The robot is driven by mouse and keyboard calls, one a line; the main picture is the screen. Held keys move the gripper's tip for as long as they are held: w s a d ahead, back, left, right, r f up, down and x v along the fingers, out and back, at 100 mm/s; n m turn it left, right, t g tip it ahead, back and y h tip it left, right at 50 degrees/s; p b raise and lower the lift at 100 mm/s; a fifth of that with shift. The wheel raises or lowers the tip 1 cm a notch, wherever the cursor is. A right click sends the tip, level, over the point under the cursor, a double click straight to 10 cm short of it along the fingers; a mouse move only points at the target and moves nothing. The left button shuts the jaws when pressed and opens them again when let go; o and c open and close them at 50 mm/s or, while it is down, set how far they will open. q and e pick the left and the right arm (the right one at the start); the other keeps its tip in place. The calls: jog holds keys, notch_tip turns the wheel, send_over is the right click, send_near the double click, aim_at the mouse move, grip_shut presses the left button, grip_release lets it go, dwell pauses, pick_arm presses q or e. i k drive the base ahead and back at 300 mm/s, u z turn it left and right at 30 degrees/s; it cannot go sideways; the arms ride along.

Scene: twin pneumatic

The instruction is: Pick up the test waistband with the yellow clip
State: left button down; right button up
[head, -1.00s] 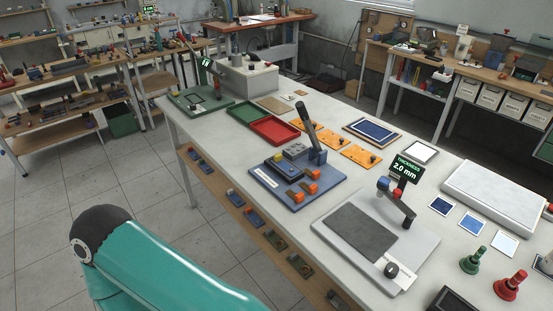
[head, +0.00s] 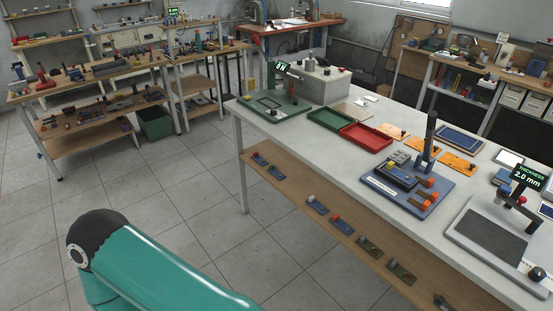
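No piece in view can be clearly told as the test waistband with the yellow clip. Several small dark strips with clips lie in a row on the wooden shelf under the white table. Among them are a blue strip with a pale clip (head: 317,207) and a blue strip with a reddish clip (head: 342,225). The clip colours are too small to tell surely. A small yellow piece (head: 391,166) shows on the blue press fixture (head: 385,190) on the table. My teal arm is at lower left; neither gripper is in view.
The long white table (head: 320,160) holds a green tray (head: 330,119), a red tray (head: 366,137), orange plates (head: 423,146) and a thickness gauge (head: 485,235). A loaded wooden rack (head: 85,145) stands at the left. The tiled floor (head: 170,190) between them is clear.

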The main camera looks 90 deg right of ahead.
aim_at(389, 168)
jog(key=u, duration=0.1)
jog(key=i, duration=0.85)
jog(key=z, duration=4)
jog(key=i, duration=0.95)
jog(key=u, duration=0.2)
